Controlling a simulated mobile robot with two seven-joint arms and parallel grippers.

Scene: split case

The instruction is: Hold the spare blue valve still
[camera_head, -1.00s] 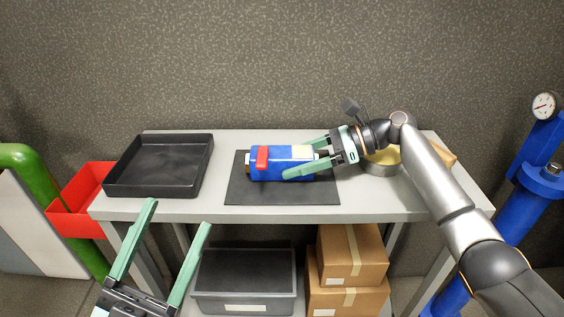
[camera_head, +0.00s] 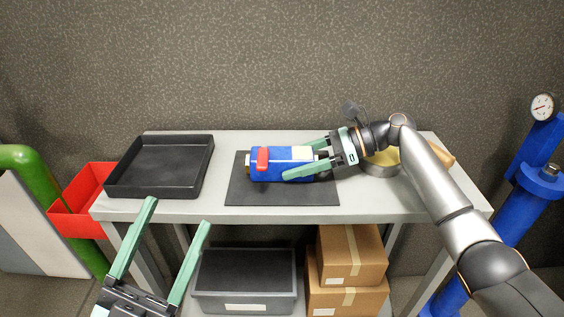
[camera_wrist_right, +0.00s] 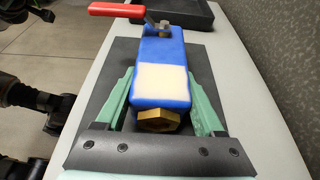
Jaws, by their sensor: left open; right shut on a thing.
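The blue valve (camera_head: 279,171) lies on the dark mat (camera_head: 260,197) on the table, with a red handle (camera_head: 263,159) at its left end and a pale label on top. My right gripper (camera_head: 306,159) is shut on the valve's right end, one finger on each side. The right wrist view shows the valve (camera_wrist_right: 163,52) between the green fingers (camera_wrist_right: 163,100), with a brass hex fitting (camera_wrist_right: 158,120) toward the palm. My left gripper (camera_head: 178,212) is open and empty in front of the table, left of the mat.
An empty black tray (camera_head: 160,190) stands on the table's left. A red bin (camera_head: 75,222) hangs at the left edge. A grey bin and cardboard boxes (camera_head: 350,255) sit below. A blue pipe with a gauge stands right.

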